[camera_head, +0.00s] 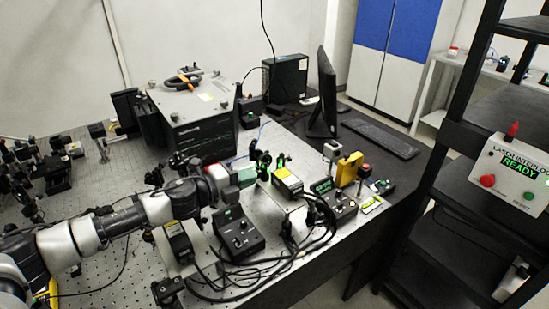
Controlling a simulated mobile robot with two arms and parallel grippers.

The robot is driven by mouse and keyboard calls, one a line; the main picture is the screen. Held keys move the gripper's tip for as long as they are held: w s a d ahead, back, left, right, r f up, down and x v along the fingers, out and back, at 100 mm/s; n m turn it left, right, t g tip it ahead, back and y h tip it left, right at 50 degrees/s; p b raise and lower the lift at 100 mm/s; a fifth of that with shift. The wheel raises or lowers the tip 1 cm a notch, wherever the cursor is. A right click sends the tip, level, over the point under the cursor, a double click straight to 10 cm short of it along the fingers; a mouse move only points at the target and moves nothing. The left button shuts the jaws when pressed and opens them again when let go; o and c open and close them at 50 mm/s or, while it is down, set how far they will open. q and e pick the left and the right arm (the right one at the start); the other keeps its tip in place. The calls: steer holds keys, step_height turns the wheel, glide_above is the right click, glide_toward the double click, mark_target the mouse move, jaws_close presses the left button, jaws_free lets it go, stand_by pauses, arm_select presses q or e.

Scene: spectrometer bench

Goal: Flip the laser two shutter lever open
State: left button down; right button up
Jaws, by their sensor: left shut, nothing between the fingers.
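My left arm reaches in from the left across the optical bench (105,265). Its gripper (257,172) is shut and empty, close to dark green-lit mounts (281,160) and just left of a yellow-topped laser head (287,180). I cannot tell whether it touches them. A second laser head (179,240) with a yellow label lies below my forearm. Two dark control boxes stand nearby, one (238,236) in front of the gripper and one (338,205) to the right. I cannot make out a shutter lever or which laser is number two. My right gripper is out of view.
A large dark spectrometer box (195,125) stands behind my arm. Black cables (262,262) loop at the bench's front edge. A yellow device (349,169), a monitor (323,95) and a keyboard (380,138) are to the right. An interlock box (512,172) reading READY is on the black rack.

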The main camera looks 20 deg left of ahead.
mark_target(275, 172)
arm_select(q)
steer(key=x, duration=0.2)
steer(key=p+x, duration=0.1)
steer(key=x, duration=0.2)
steer(key=p+x, duration=0.1)
steer(key=x, duration=0.1)
steer(key=shift+w+d+r, duration=0.2)
steer(key=shift+d+r, duration=0.05)
steer(key=shift+d, duration=0.05)
steer(key=shift+w+a+f, duration=0.1)
steer(key=shift+w+a, duration=0.05)
steer(key=shift+w, duration=0.4)
steer(key=shift+w+a+f, duration=0.1)
steer(key=shift+w+a, duration=0.05)
steer(key=shift+w, duration=0.35)
steer(key=shift+w+a, duration=0.15)
steer(key=shift+w, duration=0.55)
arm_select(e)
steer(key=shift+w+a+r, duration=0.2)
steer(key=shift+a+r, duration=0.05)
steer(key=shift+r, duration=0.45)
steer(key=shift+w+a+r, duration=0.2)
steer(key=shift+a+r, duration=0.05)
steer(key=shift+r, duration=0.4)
arm_select(q)
steer(key=shift+f, duration=0.1)
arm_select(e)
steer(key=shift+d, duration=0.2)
